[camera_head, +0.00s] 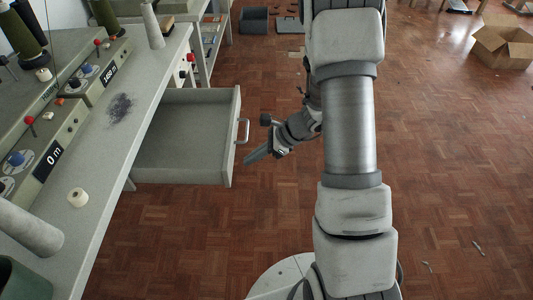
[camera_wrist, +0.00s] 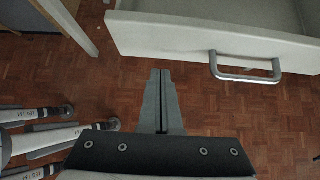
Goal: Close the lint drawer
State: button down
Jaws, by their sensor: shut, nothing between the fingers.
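The lint drawer (camera_head: 186,137) is a light grey drawer pulled out to the right from under the work table, and its inside looks empty. Its front has a metal bar handle (camera_head: 243,130). In the wrist view the drawer front (camera_wrist: 165,36) crosses the top, with the handle (camera_wrist: 245,68) right of centre. My gripper (camera_head: 250,160) is just to the right of the drawer front, near the handle's lower end in the picture. In the wrist view my gripper (camera_wrist: 160,75) has its fingers together and empty, pointing toward the front, left of the handle and apart from it.
The work table (camera_head: 150,75) carries machine panels, thread cones, a small spool (camera_head: 78,197) and a dark lint patch (camera_head: 120,108). A cardboard box (camera_head: 503,45) stands far right. Dark bins (camera_head: 254,20) stand at the back. The parquet floor right of the drawer is mostly clear.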

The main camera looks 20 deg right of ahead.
jog(key=shift+w+a+r, duration=0.1)
jog(key=shift+w+a, duration=0.1)
jog(key=shift+a, duration=0.45)
jog(key=shift+w+a, duration=0.2)
jog(key=shift+a, duration=0.45)
jog(key=w+a, duration=0.2)
jog(key=a, duration=0.6)
jog(key=w+a, duration=0.3)
jog(key=a, duration=0.5)
jog(key=w+a, duration=0.3)
jog(key=a, duration=0.6)
jog(key=shift+w+a+r, duration=0.1)
jog(key=shift+a, duration=0.2)
